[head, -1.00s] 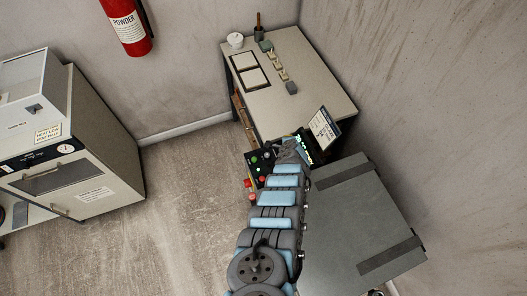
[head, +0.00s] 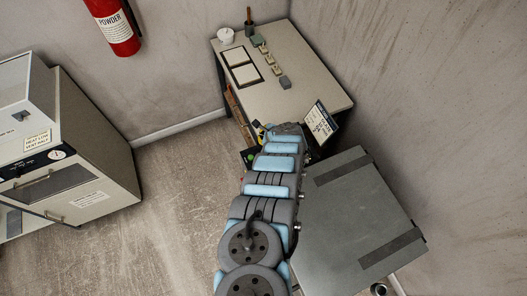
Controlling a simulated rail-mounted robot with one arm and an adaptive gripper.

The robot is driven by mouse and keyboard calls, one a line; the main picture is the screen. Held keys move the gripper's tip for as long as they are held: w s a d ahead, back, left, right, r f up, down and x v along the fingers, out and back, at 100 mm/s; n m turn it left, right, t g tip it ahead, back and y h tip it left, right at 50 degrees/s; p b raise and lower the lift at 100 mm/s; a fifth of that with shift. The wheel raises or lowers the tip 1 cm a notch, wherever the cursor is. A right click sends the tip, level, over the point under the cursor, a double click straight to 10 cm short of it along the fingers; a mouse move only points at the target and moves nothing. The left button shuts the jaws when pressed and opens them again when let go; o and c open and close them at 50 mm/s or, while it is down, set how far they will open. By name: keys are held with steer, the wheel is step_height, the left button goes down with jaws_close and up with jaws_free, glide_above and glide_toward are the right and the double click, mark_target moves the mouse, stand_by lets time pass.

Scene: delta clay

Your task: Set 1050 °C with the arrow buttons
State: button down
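The dark control panel (head: 248,157) shows only as a small piece with a green button, left of my arm. My arm covers most of it, and its display and arrow buttons are hidden. The end of my arm with my gripper (head: 261,128) is over the panel area, in front of the table. The fingers are too small and too covered to show whether they are open or whether they touch a button. A text card (head: 321,124) stands tilted just right of the arm's end.
A table (head: 312,82) with sample pieces, white tiles and a pot stands behind the panel. A grey box-like unit (head: 350,215) with dark straps is right of my arm. A cabinet oven (head: 85,160) is at left, and a fire extinguisher (head: 115,28) hangs on the wall. The floor between is clear.

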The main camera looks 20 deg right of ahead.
steer(key=b, duration=0.8)
glide_toward(260, 147)
steer(key=shift+w+r+x, duration=0.1)
steer(key=shift+w+x, duration=0.05)
steer(key=shift+x, duration=0.65)
steer(key=shift+w+r+x, duration=0.1)
steer(key=shift+x, duration=0.7)
steer(key=shift+w+r+x, duration=0.1)
steer(key=shift+w+x, duration=0.05)
steer(key=shift+x, duration=0.6)
steer(key=shift+a, duration=0.1)
steer(key=shift+f+b, duration=0.4)
steer(key=shift+f+b, duration=0.4)
steer(key=shift+f, duration=0.05)
steer(key=shift+r, duration=0.1)
steer(key=shift+r+p, duration=0.8)
steer(key=shift+p, duration=0.1)
steer(key=shift+r+p, duration=2.4)
steer(key=shift+r, duration=0.1)
